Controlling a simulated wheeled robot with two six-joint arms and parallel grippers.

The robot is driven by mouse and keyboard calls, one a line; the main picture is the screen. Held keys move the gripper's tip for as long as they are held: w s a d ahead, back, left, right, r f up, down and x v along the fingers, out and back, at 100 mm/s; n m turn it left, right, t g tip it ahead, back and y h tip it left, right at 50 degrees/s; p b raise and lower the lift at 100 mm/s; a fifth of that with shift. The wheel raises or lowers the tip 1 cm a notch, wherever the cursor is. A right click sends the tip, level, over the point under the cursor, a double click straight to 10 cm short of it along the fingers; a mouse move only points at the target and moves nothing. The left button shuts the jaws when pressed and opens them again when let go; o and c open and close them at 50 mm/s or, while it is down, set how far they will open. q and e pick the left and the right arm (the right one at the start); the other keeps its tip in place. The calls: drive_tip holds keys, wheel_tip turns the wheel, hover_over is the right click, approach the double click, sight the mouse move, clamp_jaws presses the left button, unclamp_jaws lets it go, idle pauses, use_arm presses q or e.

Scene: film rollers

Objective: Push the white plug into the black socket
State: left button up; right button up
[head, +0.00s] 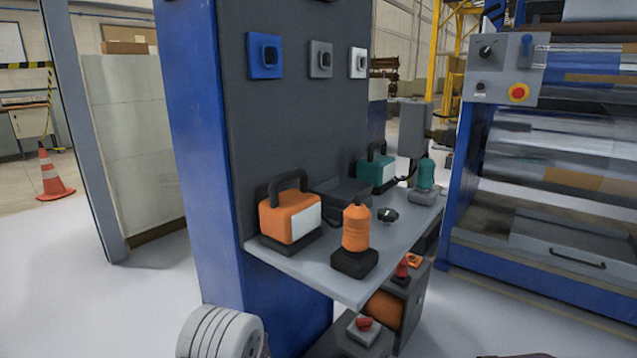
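I cannot make out a white plug or a black socket for certain. A dark panel (300,120) on the blue column carries three square sockets with dark openings: a blue one (265,56), a grey one (320,59) and a white one (358,62). All three look empty. Neither of my grippers can be seen. A white ringed part of my arm shows at the bottom left, without fingers.
A grey shelf (318,278) below the panel holds an orange handled box (283,222), an orange ribbed piece on a black base (356,230), a teal handled box (376,170), a teal piece (425,174) and a black knob (388,215). A roller machine (560,180) stands right.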

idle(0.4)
use_arm(q)
drive_tip(key=shift+p, duration=0.3)
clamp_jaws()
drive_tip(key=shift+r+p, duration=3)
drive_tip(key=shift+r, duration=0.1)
